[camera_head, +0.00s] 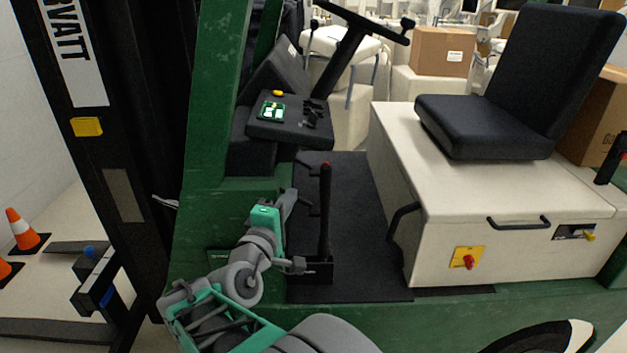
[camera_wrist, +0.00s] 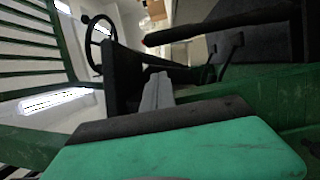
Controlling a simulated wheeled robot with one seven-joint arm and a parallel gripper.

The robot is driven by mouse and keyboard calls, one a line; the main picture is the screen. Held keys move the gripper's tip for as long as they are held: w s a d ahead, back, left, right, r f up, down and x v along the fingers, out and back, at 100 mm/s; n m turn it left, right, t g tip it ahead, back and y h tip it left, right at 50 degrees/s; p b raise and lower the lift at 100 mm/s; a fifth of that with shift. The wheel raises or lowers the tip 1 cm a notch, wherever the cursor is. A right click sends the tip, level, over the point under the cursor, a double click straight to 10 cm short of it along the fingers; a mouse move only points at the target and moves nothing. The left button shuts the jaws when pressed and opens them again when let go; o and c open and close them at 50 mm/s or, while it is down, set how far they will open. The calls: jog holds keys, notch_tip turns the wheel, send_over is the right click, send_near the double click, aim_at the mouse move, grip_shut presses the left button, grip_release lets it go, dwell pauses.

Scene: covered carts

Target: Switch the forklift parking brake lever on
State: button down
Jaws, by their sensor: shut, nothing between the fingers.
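The parking brake lever (camera_head: 325,215) is a slim black bar with a red tip. It stands nearly upright from a black base on the forklift's dark floor, left of the seat box. In the wrist view the lever (camera_wrist: 205,28) crosses the upper right, its red tip towards the middle. My gripper (camera_head: 290,198) is left of the lever's upper half, apart from it in the picture; the depth gap is hard to judge. Its grey fingers (camera_wrist: 158,92) are shut and empty in the wrist view.
The dashboard (camera_head: 290,128) and steering wheel (camera_head: 365,22) are above and behind my gripper. The cream seat box (camera_head: 480,190) with its black seat (camera_head: 500,120) stands to the right. A green post (camera_head: 215,120) rises to the left. Dark floor lies between lever and seat box.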

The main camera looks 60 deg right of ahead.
jog(key=s+d+p, duration=0.1)
jog(key=d, duration=0.8)
jog(key=shift+s+d+p, duration=0.15)
jog(key=shift+s+p, duration=0.05)
jog(key=shift+p, duration=0.1)
